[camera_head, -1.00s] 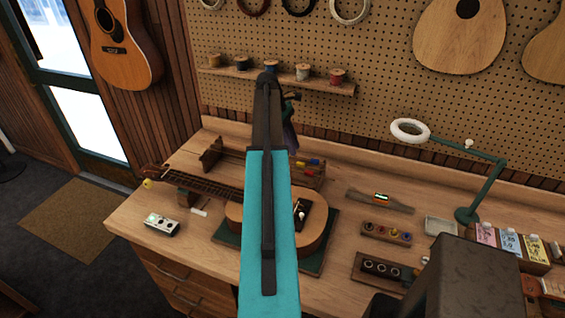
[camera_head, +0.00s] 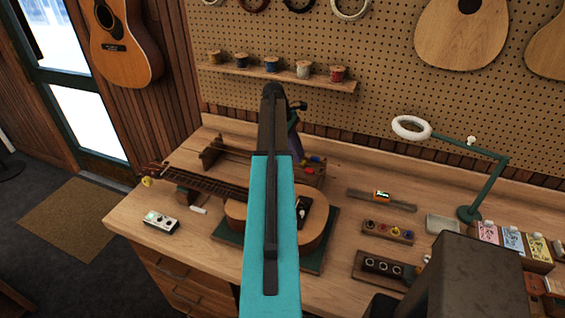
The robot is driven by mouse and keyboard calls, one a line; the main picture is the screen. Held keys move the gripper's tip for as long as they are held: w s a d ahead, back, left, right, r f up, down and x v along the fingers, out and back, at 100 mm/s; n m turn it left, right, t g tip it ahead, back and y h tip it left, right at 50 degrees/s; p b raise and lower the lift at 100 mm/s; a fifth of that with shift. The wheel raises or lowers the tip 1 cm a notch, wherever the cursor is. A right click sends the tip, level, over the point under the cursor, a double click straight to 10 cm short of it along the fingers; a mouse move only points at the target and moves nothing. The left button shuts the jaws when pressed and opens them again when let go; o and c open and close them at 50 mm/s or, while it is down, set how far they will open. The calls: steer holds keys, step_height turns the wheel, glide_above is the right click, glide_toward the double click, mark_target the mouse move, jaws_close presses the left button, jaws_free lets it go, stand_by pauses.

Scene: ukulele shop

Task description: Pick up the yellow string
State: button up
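A yellow packet (camera_head: 537,246) stands at the right end of the workbench, in a wooden holder beside a pink packet (camera_head: 487,233) and a blue packet (camera_head: 512,240). It looks like a string packet, but its print is too small to read. My teal and dark arm rises through the middle of the picture over a ukulele (camera_head: 315,228) lying on the bench. My gripper (camera_head: 297,135) is mostly hidden behind the arm, far to the left of the yellow packet. Its fingers are not clear.
A green lamp (camera_head: 487,185) with a white ring head stands left of the packets. A small tray (camera_head: 442,225), a peg block (camera_head: 388,232) and a socket block (camera_head: 383,266) lie nearby. A shelf (camera_head: 310,84) holds several spools. My dark body part covers the lower right.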

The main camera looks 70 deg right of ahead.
steer(key=shift+b+x, duration=0.3)
steer(key=shift+x, duration=0.45)
jaws_close()
